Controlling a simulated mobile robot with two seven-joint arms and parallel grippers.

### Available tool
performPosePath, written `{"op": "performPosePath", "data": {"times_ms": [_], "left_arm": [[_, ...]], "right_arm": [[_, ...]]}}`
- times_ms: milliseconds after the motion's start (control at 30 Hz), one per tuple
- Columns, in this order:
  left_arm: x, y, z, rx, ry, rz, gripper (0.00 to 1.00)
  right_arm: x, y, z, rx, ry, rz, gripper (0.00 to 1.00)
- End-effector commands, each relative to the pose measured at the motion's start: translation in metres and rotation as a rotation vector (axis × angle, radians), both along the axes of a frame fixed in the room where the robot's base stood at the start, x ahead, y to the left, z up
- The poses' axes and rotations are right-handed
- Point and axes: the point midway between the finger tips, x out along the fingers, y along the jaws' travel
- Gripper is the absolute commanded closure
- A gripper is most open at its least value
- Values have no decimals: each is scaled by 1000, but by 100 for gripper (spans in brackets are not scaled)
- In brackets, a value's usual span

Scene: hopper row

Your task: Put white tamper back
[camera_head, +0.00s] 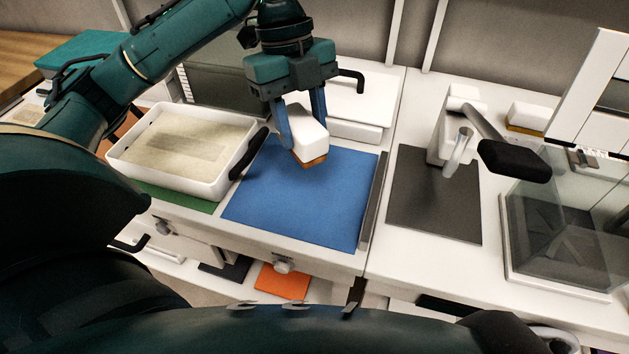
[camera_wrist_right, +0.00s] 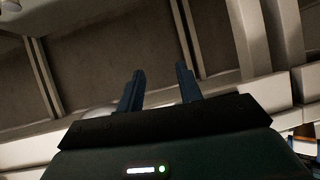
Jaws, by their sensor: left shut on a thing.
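The white tamper (camera_head: 309,130) is a white block with an orange-brown underside. It is between the blue fingers of my left gripper (camera_head: 301,122), which is shut on it. The tamper is slightly tilted and appears to be above the far part of the blue mat (camera_head: 300,200); the exact gap is hard to tell. In the right wrist view, my right gripper (camera_wrist_right: 159,90) has its two blue fingers apart with nothing between them. It faces a grey wall panel.
A white tray of sand (camera_head: 121,158) with a black handle stands left of the blue mat. A white press with a black handle (camera_head: 515,160) stands by a dark mat (camera_head: 420,215). A similar white block (camera_head: 533,113) sits behind it. A clear box (camera_head: 560,220) is at right.

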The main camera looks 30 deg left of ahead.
Motion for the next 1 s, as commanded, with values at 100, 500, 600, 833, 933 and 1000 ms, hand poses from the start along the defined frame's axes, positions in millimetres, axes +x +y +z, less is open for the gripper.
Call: {"op": "performPosePath", "data": {"times_ms": [100,500,600,833,933,1000], "left_arm": [[-1,1,-4,1,1,-69,87],[-2,1,-61,1,0,-81,87],[-2,1,-69,1,1,-80,87],[-2,1,-98,1,0,-80,87],[-1,1,-98,1,-3,-81,87],[-1,1,-98,1,-3,-81,87]], "right_arm": [[-1,2,-1,4,-4,6,64],[-3,3,-7,18,-1,7,64],[-2,3,-7,20,-2,4,64],[0,2,-8,34,-6,-9,64],[1,3,-6,37,-8,-12,64],[1,3,-6,38,-9,-12,64]]}}
